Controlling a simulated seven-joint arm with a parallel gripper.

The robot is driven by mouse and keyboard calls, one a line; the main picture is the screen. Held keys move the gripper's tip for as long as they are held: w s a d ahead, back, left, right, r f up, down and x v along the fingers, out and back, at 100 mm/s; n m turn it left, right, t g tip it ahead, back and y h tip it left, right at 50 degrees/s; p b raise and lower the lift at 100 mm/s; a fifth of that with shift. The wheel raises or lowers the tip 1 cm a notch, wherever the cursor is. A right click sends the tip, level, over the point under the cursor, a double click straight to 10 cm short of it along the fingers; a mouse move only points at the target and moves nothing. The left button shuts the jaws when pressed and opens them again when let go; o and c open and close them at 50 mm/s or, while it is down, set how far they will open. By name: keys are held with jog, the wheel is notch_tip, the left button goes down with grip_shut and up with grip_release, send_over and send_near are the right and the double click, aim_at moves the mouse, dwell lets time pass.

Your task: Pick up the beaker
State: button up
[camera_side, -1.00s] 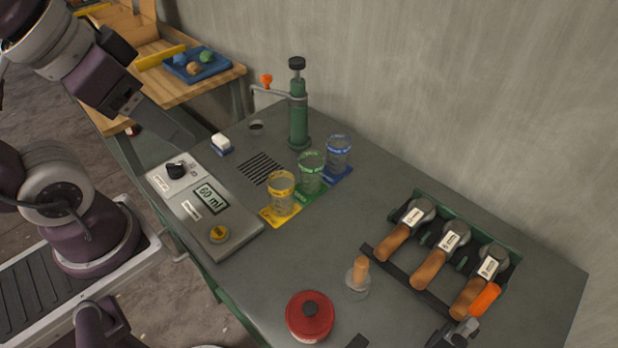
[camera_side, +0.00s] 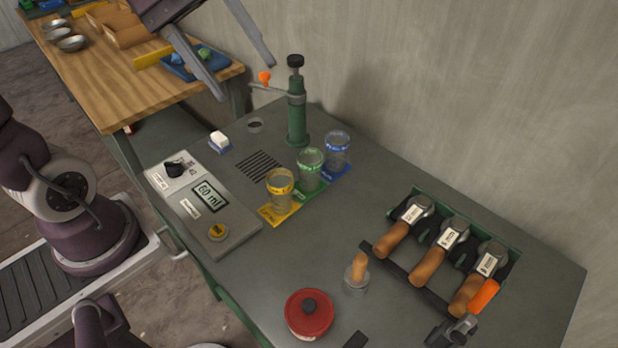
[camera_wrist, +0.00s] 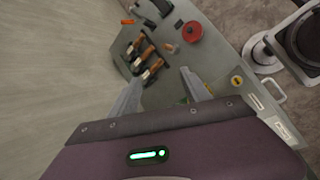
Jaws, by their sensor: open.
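Three clear beakers stand upright in a row on coloured mats on the grey bench: one with a yellow band (camera_side: 280,190), one with a green band (camera_side: 311,170), and one with a blue band (camera_side: 337,150). My gripper (camera_side: 245,80) is open and empty in the side view, high above the bench's back left, its two fingers wide apart. It is above and to the left of the beakers, touching none. In the wrist view my fingers (camera_wrist: 160,92) are spread, with bare bench between them. I cannot make out the beakers in the wrist view.
A green pump (camera_side: 297,110) with an orange-tipped handle stands behind the beakers. A control panel (camera_side: 202,205) reading 60 ml lies left of them. Wooden-handled tools sit in a rack (camera_side: 447,236) at right. A red lidded pot (camera_side: 309,315) and a wooden-handled stamp (camera_side: 357,272) are at the front.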

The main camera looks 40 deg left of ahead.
jog(key=w+a+f+n+t+h, duration=0.2)
jog(key=w+a+n+t+h, duration=0.3)
jog(key=w+a+n, duration=0.85)
send_near(308, 167)
jog(key=shift+y, duration=0.4)
jog(key=w+f, duration=0.3)
jog(key=shift+w+d+f, duration=0.1)
jog(key=shift+d+f, duration=0.05)
jog(key=x, duration=0.7)
jog(key=shift+d, duration=0.15)
jog(key=c, duration=1.1)
